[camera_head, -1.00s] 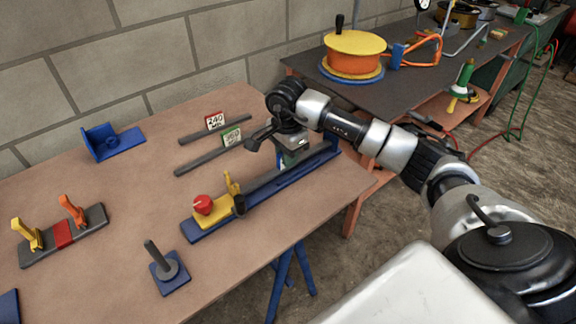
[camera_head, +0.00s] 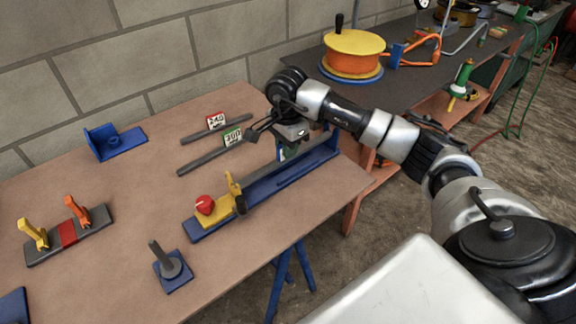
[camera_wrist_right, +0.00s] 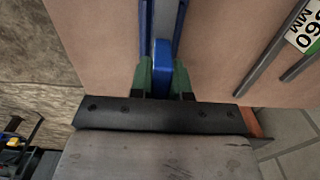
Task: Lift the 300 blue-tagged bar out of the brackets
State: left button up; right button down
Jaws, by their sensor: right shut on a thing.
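My right gripper (camera_head: 290,152) is at the right part of the long blue rail fixture (camera_head: 208,232). In the right wrist view its green fingers (camera_wrist_right: 162,66) stand on either side of a blue piece (camera_wrist_right: 162,50) and are shut on it. I take the piece for the blue tag of the bar; no number shows on it. Beyond it the fixture (camera_wrist_right: 146,20) runs away with a grey strip along its middle. Whether the bar rests in the brackets or is raised cannot be told. My left gripper is not in view.
Two grey bars lie behind the fixture, with a red-edged 240 tag (camera_head: 216,121) and a green-edged tag (camera_head: 232,137), reading 360 in the wrist view (camera_wrist_right: 303,32). A yellow clamp with a red knob (camera_head: 205,204) sits at the fixture's left end. A blue post stand (camera_head: 178,283) stands in front.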

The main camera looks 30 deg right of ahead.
jog(key=shift+r+p, duration=0.65)
jog(key=shift+r, duration=0.45)
jog(key=shift+r, duration=0.1)
